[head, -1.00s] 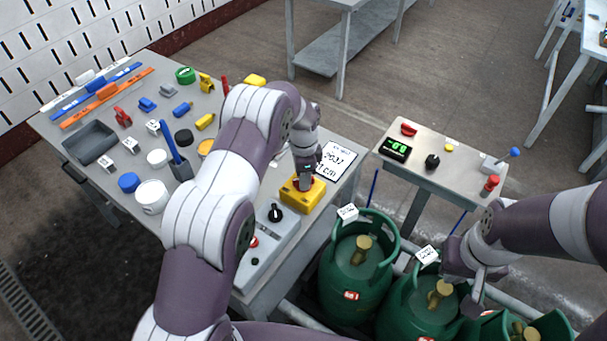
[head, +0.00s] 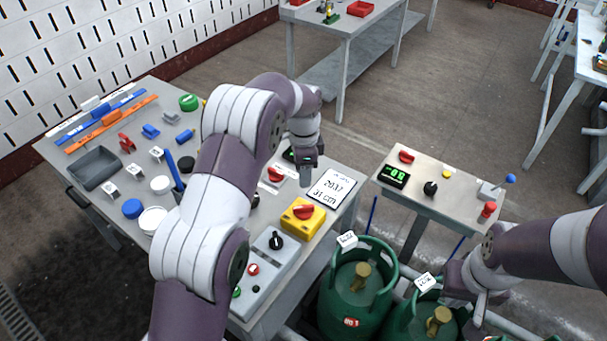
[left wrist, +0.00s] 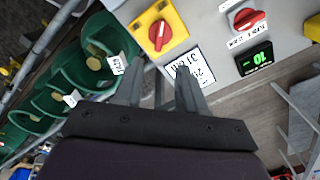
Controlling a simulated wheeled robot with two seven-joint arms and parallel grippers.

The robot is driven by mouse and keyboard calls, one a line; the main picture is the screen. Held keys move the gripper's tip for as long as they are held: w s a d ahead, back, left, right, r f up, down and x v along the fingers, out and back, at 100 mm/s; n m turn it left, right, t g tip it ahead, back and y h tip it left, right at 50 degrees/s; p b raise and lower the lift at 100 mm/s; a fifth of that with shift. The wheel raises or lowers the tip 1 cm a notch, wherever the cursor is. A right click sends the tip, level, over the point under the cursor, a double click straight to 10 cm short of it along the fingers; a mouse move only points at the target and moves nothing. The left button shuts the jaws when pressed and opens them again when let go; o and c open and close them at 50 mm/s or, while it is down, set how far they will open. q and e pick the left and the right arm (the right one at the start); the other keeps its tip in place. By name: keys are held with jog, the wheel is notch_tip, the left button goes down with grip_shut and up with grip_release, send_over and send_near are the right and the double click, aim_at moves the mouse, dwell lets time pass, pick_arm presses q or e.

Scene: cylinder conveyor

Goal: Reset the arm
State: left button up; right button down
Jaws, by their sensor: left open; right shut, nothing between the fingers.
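My left arm reaches over the table on the left, and its gripper (head: 306,178) hangs just above the tabletop, behind the yellow box with a red knob (head: 303,214). In the left wrist view the two fingers (left wrist: 160,95) are apart with nothing between them. The yellow box (left wrist: 158,32) lies beyond the fingertips there, apart from them. A white card with printed text (head: 331,188) lies to the right of the gripper. My right gripper (head: 480,300) is low at the right, over the green gas cylinders; its fingers are small and partly hard to make out.
Green gas cylinders (head: 362,285) stand in a row in front of the tables. A small side table (head: 425,215) carries a green-lit display (head: 394,176), knobs and a blue-tipped lever. Tools, cups and a grey tray (head: 95,168) crowd the left table (head: 85,205).

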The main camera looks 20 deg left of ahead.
pick_arm(q)
jog(key=shift+f, duration=0.1)
dwell(0.3)
jog(key=s+a+r+n, duration=0.1)
jog(key=s+n, duration=0.5)
jog(key=s, duration=0.7)
jog(key=s+a+r+n+t, duration=0.1)
jog(key=s+r+n, duration=0.2)
jog(key=s+n, duration=0.4)
jog(key=s, duration=0.6)
